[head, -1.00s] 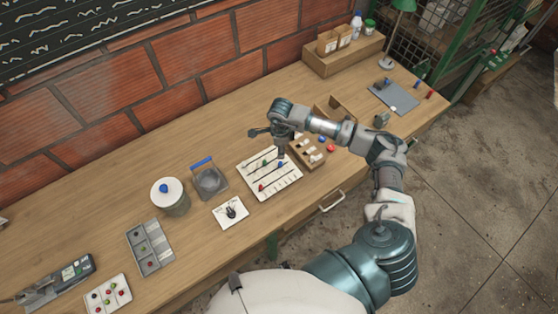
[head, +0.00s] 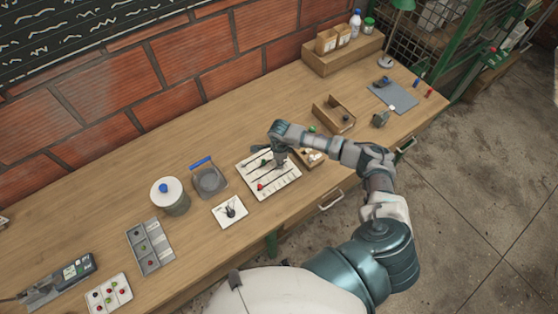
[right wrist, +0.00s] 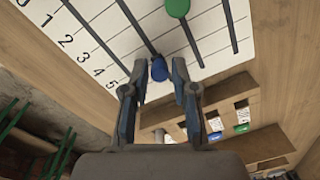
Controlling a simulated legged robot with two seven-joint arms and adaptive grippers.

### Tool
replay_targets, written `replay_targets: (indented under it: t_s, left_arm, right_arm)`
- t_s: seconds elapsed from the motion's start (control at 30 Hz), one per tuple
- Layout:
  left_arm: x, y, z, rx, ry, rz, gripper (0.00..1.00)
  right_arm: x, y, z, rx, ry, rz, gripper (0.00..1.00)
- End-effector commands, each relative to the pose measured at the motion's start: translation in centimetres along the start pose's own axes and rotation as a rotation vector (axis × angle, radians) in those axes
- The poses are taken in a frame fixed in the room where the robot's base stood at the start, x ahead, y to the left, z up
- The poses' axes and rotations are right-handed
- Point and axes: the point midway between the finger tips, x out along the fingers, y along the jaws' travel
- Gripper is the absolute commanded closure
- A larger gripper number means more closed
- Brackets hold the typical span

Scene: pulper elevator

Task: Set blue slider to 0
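The white slider board (head: 290,180) lies on the workbench with slots and printed numbers 0 to 5; its scale shows in the right wrist view (right wrist: 100,30). The blue slider knob (right wrist: 159,70) sits near the 5 end of its slot. My right gripper (right wrist: 160,68) is open, with one finger on each side of the blue knob and small gaps visible. In the head view my right gripper (head: 280,163) is low over the board and hides the blue knob. The green knob (right wrist: 177,8) is on a neighbouring slot. The red knob (head: 261,187) is on another slot. My left gripper is out of view.
A wooden holder (head: 313,158) with cards and coloured pieces stands close beside the board, partly behind my arm. A small white dial plate (head: 229,211) and a grey container (head: 209,181) are to the left. Open bench lies behind the board.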

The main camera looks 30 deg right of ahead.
Motion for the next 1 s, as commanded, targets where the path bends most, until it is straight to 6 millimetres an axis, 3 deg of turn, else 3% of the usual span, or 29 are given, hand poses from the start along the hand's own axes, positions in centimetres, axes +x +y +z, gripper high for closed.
replay_targets:
  t_s: [0.03, 0.07, 0.37, 0.8, 1.0]
  left_arm:
    - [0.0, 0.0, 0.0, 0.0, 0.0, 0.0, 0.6]
    - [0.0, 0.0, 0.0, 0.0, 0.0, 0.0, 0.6]
    - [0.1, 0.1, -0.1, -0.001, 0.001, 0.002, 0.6]
    - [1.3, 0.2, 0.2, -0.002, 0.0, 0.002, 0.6]
    - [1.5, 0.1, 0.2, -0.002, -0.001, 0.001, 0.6]
  right_arm:
    - [0.0, 0.0, 0.0, 0.0, 0.0, 0.0, 0.93]
    - [0.0, 0.0, 0.0, 0.0, 0.0, 0.0, 1.0]
    - [0.0, 0.3, 0.7, -0.002, 0.001, 0.0, 1.0]
    - [-0.1, 4.8, 9.9, -0.004, -0.004, -0.003, 1.0]
    - [-0.3, 5.5, 11.2, 0.0, -0.002, -0.003, 1.0]
